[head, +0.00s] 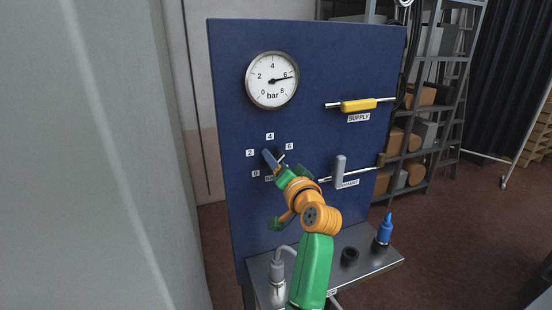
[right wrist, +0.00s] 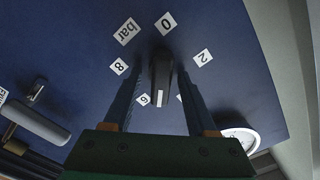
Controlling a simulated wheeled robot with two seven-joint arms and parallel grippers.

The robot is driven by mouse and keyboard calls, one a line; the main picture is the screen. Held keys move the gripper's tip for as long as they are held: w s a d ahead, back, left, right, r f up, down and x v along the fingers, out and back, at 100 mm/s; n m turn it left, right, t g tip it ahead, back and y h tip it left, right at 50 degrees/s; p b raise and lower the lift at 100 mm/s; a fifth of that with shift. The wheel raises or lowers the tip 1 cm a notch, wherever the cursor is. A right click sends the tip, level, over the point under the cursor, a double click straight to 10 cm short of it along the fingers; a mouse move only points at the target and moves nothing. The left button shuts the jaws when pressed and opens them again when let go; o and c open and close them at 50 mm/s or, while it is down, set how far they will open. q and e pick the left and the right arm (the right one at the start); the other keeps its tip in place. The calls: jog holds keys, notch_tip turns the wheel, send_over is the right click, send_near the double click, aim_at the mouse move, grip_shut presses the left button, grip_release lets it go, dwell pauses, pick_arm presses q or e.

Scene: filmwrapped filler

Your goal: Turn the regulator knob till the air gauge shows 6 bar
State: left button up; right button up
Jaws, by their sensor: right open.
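The round white air gauge (head: 272,80) is at the upper left of the blue panel. Its black needle points right and slightly up, at about the 6 mark. The dark regulator knob (right wrist: 161,78) sits amid number labels on the panel, with 0 and 2 near its top end in the right wrist view. My right gripper (right wrist: 160,84) is open, with one blue finger on each side of the knob and gaps showing. In the head view my right gripper (head: 273,160) hides most of the knob. My left gripper is not in view.
A yellow supply handle (head: 358,105) and a grey lever (head: 340,170) are on the panel's right side. Below, a metal shelf (head: 375,262) holds a blue bottle (head: 385,230) and a black ring (head: 349,256). A rack with boxes stands behind at right.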

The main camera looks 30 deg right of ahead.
grip_shut()
jog(key=n, duration=0.4)
jog(key=shift+a+n, duration=0.1)
jog(key=shift+n, duration=0.2)
grip_release()
jog(key=shift+w, duration=0.1)
